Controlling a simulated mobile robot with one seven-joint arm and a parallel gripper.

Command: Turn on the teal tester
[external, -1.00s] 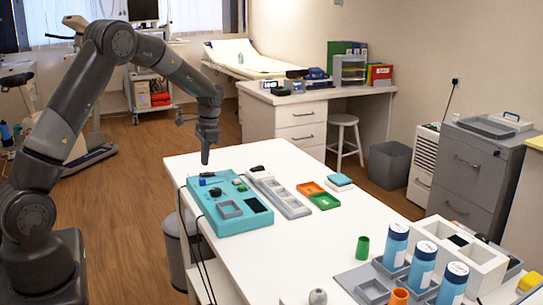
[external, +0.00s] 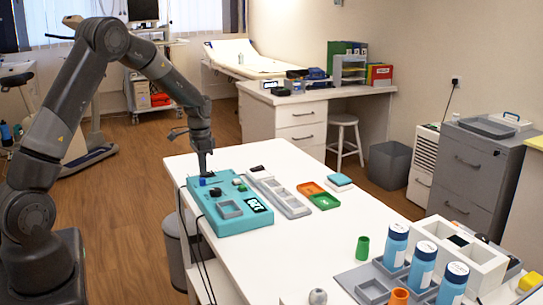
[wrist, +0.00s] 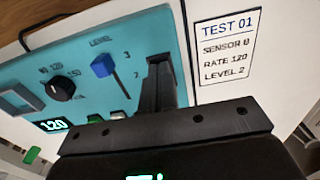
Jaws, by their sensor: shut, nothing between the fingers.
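The teal tester (external: 240,222) sits at the left end of the white table, and its panel also fills much of the wrist view (wrist: 140,38). Its display (wrist: 54,125) is lit and reads 120; it glows in the external view (external: 257,204) too. The panel has a black rate knob (wrist: 62,88) and a blue level slider cap (wrist: 102,65). A green piece (wrist: 32,154) shows at the lower left. My gripper (external: 204,172) is shut and empty, pointing down at the tester's far-left part. In the wrist view its fingers (wrist: 158,68) hide part of the panel.
A white card (wrist: 227,50) reads TEST 01, sensor B, rate 120, level 2. Blue-labelled bottles (external: 422,267) stand nearer. The middle of the table is clear.

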